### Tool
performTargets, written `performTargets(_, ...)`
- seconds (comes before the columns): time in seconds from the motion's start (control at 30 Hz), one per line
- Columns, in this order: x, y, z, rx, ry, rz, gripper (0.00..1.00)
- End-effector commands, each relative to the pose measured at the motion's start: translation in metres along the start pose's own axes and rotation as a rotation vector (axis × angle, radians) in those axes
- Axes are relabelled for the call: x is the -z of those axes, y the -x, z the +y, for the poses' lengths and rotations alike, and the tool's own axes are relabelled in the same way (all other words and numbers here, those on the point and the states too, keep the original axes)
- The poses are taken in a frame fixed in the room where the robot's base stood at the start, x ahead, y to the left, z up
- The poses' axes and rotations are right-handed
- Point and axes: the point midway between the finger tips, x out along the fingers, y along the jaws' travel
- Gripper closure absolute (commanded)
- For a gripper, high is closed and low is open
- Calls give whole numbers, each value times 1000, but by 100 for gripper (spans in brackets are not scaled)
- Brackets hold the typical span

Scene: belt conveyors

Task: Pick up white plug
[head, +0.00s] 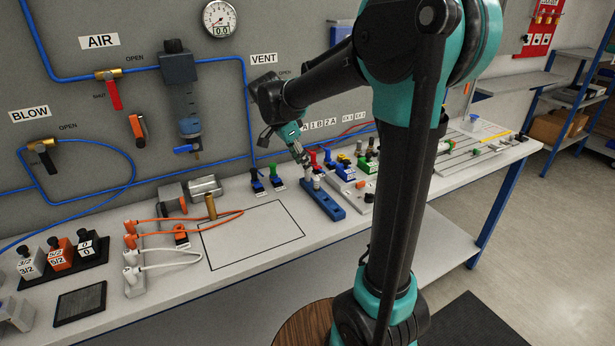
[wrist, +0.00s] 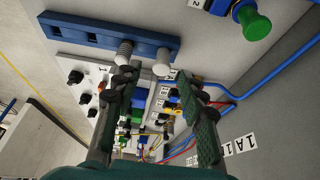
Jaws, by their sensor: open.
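A blue rack (head: 323,203) with slots lies on the bench; it spans the top of the wrist view (wrist: 75,25). Two pale plugs stand at its end in the wrist view. One white plug (wrist: 162,62) shows beyond the gap between my fingertips. The other, a ribbed grey-white plug (wrist: 125,48), is just beyond the left fingertip. In the head view a pale plug (head: 316,183) stands at the rack's near-arm end. My gripper (head: 304,164) is above that end, pointing down; in the wrist view (wrist: 155,82) its fingers are apart, with nothing visibly held.
Blue and green valve blocks (head: 276,181) stand left of the rack, with more coloured blocks (head: 345,168) to its right. A green-knobbed part (wrist: 255,22) is near the rack. An outlined bare area (head: 250,235) lies left on the bench. Blue tubing (head: 245,110) runs along the wall.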

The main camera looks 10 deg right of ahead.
Motion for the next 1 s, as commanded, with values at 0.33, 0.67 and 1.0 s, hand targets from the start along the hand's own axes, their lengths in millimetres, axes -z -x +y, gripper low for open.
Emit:
performTargets(0.33, 3, -35, -4, -1, -2, 0, 59)
performTargets(0.67, 2, -56, -4, 0, 1, 0, 59)
performTargets(1.0, 2, -56, -4, 0, 1, 0, 86)
